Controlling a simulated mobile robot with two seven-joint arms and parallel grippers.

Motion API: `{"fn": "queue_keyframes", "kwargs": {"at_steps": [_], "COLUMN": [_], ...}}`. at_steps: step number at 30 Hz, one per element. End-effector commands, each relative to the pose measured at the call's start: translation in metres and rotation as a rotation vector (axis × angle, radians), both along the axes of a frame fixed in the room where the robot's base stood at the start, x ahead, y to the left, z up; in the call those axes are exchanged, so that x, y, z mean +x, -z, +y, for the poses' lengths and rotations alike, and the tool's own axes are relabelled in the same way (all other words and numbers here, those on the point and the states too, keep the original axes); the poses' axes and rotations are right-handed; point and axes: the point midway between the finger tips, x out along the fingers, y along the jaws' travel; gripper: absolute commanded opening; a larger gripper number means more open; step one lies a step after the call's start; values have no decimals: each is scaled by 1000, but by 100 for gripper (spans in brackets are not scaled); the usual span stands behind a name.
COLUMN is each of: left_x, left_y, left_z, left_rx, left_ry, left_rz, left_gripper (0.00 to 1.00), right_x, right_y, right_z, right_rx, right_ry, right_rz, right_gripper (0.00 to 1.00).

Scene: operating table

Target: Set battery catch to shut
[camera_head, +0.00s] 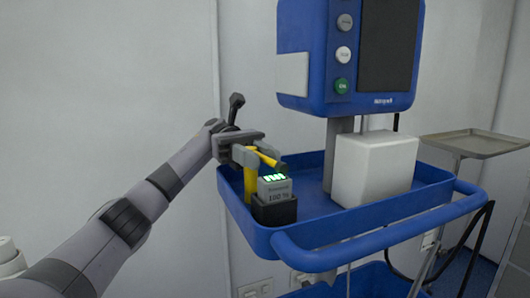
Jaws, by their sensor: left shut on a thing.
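The battery (275,187) is a grey block marked 100 % with a row of green lights on top. It sits upright in a black holder (275,210) at the left front of the blue cart tray. The yellow battery catch (250,178) stands beside the battery on its left, with a yellow arm reaching right above the battery's top. My left gripper (250,150) comes in from the left and is shut on the upper part of the catch. Its fingers partly hide the catch, so I cannot tell its exact position. My right gripper is not in view.
The blue tray (315,236) has a raised rim and a front handle (385,243). A white box (374,168) stands on its right side. A blue monitor (345,60) on a grey post rises above. A metal tray stand (474,142) is at the right.

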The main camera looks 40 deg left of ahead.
Motion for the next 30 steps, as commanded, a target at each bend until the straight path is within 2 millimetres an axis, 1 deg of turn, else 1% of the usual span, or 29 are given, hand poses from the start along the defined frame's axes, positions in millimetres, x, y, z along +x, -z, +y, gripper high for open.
{"fn": "queue_keyframes", "kwargs": {"at_steps": [18, 19, 30], "left_x": [-1, -1, -1], "left_y": [0, 0, 0], "left_z": [1, 1, 1], "left_rx": [0, 0, 0], "left_ry": [32, 32, 31], "left_rz": [0, 0, 0], "left_gripper": [0, 38, 38], "right_x": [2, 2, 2], "right_y": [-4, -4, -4], "right_z": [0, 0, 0], "right_rx": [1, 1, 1], "right_ry": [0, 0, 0], "right_rz": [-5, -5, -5], "right_gripper": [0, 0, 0]}}
